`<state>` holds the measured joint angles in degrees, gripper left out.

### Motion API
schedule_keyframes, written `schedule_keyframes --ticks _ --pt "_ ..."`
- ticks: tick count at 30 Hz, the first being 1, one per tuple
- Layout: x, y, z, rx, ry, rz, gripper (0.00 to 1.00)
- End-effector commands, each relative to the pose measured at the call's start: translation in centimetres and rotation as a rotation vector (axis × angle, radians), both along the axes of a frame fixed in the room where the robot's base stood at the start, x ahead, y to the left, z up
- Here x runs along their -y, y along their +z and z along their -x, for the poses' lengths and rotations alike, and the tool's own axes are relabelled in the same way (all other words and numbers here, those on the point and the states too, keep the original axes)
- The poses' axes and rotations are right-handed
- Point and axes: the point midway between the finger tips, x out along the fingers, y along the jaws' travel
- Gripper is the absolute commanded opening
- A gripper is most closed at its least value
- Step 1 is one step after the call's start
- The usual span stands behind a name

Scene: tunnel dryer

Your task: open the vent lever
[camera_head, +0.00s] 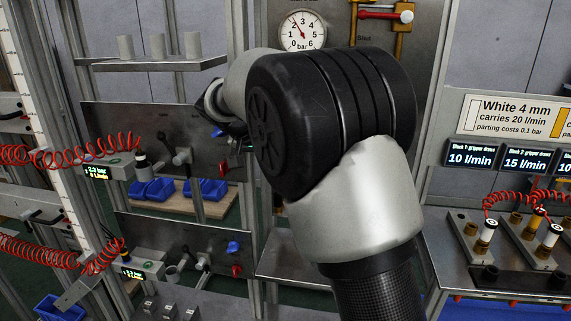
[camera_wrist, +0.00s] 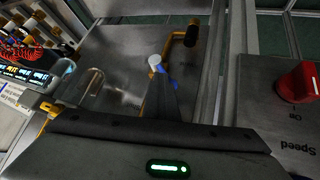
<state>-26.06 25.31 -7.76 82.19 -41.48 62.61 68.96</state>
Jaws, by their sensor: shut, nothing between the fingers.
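No label marks the vent lever. In the wrist view, a bent yellow bar with a black grip (camera_wrist: 192,37) stands out from a grey panel, and a white round-ended peg (camera_wrist: 155,60) is beside it. My gripper (camera_wrist: 163,78) is shut and empty, its dark fingertips close to the white peg and the yellow bar; I cannot tell whether they touch. In the head view, a red-handled lever (camera_head: 380,14) with a white end sits on yellow piping at the top. My arm hides much of the middle there, and the fingertips cannot be made out.
A pressure gauge (camera_head: 302,31) is left of the red-handled lever. A red knob (camera_wrist: 298,83) on a panel marked Speed is at the wrist view's right. Red coiled hoses (camera_head: 75,155) and a steel shelf (camera_head: 150,64) are at left. Displays (camera_head: 472,154) stand at right.

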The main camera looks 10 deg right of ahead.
Motion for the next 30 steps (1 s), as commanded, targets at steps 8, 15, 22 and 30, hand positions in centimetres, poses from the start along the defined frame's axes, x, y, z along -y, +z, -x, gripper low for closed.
schedule_keyframes --ticks 8,15,22,30 --pt "-0.1 0.0 -0.1 0.002 0.002 -0.001 0.0" --pt "0.0 0.0 0.0 0.002 0.001 -0.002 0.0" --pt "0.8 -0.4 0.2 0.003 0.0 -0.002 0.0" --pt "1.5 -0.5 0.5 0.001 0.0 -0.001 0.0"
